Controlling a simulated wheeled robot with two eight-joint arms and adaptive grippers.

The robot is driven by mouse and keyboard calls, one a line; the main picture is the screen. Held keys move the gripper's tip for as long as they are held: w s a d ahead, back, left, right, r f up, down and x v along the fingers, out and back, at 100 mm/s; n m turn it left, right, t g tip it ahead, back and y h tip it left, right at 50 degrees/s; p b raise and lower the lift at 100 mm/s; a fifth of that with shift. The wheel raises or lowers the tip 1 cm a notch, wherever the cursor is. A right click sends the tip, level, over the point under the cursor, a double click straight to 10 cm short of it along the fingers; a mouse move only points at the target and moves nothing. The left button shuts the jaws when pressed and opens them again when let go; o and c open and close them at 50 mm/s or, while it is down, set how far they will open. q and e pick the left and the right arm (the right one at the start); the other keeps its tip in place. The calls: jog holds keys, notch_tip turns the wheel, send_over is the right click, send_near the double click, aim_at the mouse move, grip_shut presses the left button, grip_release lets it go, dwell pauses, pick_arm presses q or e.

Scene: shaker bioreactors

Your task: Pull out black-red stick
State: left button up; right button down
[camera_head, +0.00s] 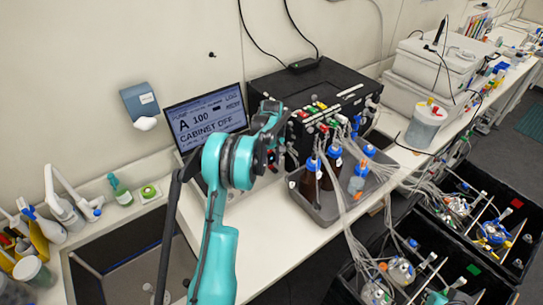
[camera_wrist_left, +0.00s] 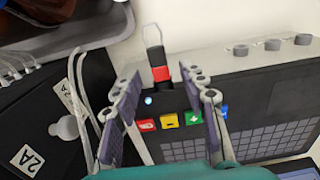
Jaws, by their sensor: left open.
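The black-red stick (camera_wrist_left: 161,75) shows in the left wrist view, standing out from the top edge of a dark control panel (camera_wrist_left: 262,92). It has a red band, black parts and a pale loop at its far end. My left gripper (camera_wrist_left: 157,82) is open, with one finger on each side of the stick. Both fingers look apart from it. In the head view my left gripper (camera_head: 272,150) is between the monitor and the black box, and I cannot make out the stick there.
The panel has red, yellow, green and blue buttons (camera_wrist_left: 170,121). In the head view, a lit monitor (camera_head: 206,118) is left of the black box (camera_head: 318,90). A grey tray (camera_head: 322,213) with bottles and tubes is at its right. A sink (camera_head: 130,262) is at lower left.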

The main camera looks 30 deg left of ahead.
pick_arm(q)
jog(key=shift+f, duration=0.4)
grip_shut()
jog(key=shift+d, duration=0.15)
jog(key=shift+s+d, duration=0.25)
jog(key=shift+d, duration=0.2)
jog(key=shift+d+b, duration=0.2)
jog(key=shift+b, duration=0.15)
jog(key=shift+s+d, duration=0.25)
jog(key=shift+d, duration=0.1)
